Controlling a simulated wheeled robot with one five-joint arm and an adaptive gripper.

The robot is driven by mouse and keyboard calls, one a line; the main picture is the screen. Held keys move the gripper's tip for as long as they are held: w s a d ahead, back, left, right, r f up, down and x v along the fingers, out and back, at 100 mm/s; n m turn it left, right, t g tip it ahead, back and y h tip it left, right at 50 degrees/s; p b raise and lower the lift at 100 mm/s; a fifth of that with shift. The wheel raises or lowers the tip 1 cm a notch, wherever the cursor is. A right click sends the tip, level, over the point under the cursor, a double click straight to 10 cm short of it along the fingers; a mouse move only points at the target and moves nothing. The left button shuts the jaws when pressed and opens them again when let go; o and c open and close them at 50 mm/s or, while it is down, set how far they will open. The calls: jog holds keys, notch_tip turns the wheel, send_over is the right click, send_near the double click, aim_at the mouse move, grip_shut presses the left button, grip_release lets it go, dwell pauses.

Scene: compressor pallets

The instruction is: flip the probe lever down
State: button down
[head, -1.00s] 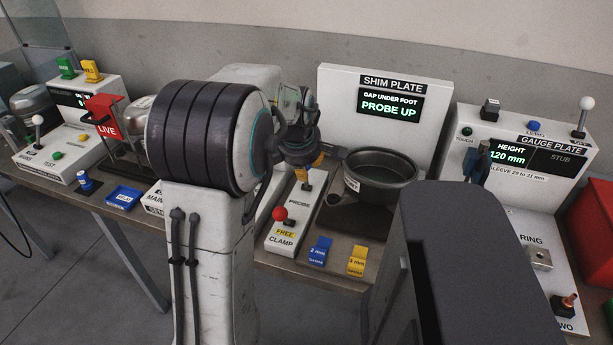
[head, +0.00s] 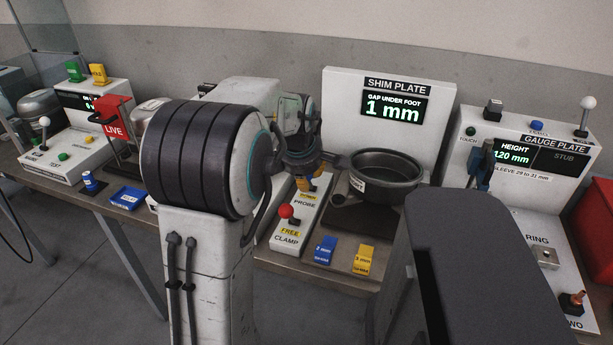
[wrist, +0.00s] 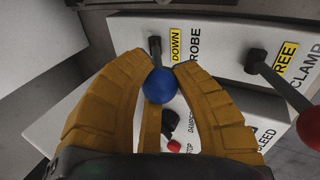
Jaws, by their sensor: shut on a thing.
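The probe lever has a blue ball knob (wrist: 159,86) and a short dark stem, beside a yellow label reading DOWN and the word PROBE in the wrist view. My gripper (wrist: 157,68) has its orange fingers closed around the blue knob. In the head view my gripper (head: 310,184) is low over the back of the white PROBE and CLAMP panel (head: 304,222), and the knob is hidden there. The SHIM PLATE display (head: 394,108) reads GAP UNDER FOOT 1 mm.
The red-knobbed clamp lever (head: 286,212) stands close by, beside a FREE label. A dark round pan (head: 384,170) is to the right. Blue (head: 325,249) and yellow (head: 364,258) shim blocks lie in front. The gauge plate station (head: 540,165) is further right.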

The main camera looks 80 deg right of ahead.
jog(key=shift+w+a, duration=0.1)
jog(key=c, duration=1.2)
grip_release()
jog(key=shift+a, duration=0.15)
jog(key=o, duration=0.4)
jog(key=shift+r, duration=0.1)
jog(key=v, duration=1.1)
jog(key=shift+r, duration=0.35)
jog(key=shift+w+a, duration=0.1)
jog(key=shift+a, duration=0.05)
